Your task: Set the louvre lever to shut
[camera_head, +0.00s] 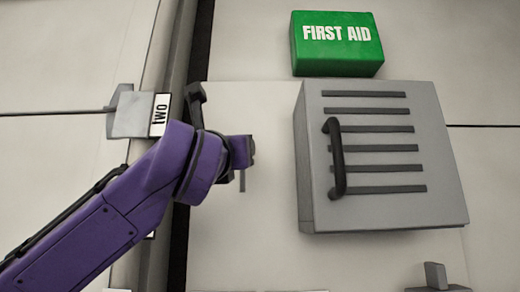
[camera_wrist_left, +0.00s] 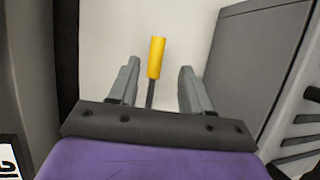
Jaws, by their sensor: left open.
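The lever (camera_wrist_left: 156,58) shows in the left wrist view as a yellow grip on a dark shaft, standing against a pale wall. My left gripper (camera_wrist_left: 159,72) is open, with one grey finger on each side of the lever and a visible gap to both. The yellow grip reaches above the fingertips in that picture. In the head view my left gripper (camera_head: 243,152) is in front of the pale panel, left of the grey slotted box (camera_head: 380,215). The yellow grip is hidden there. My right gripper is not in view.
The slotted box has a dark vertical handle (camera_head: 337,160) and sticks out from the wall. A green first aid box (camera_head: 338,58) is above it. A grey block with a "two" label (camera_head: 160,114) is left of my gripper. A small grey fixture (camera_head: 436,276) is at the lower right.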

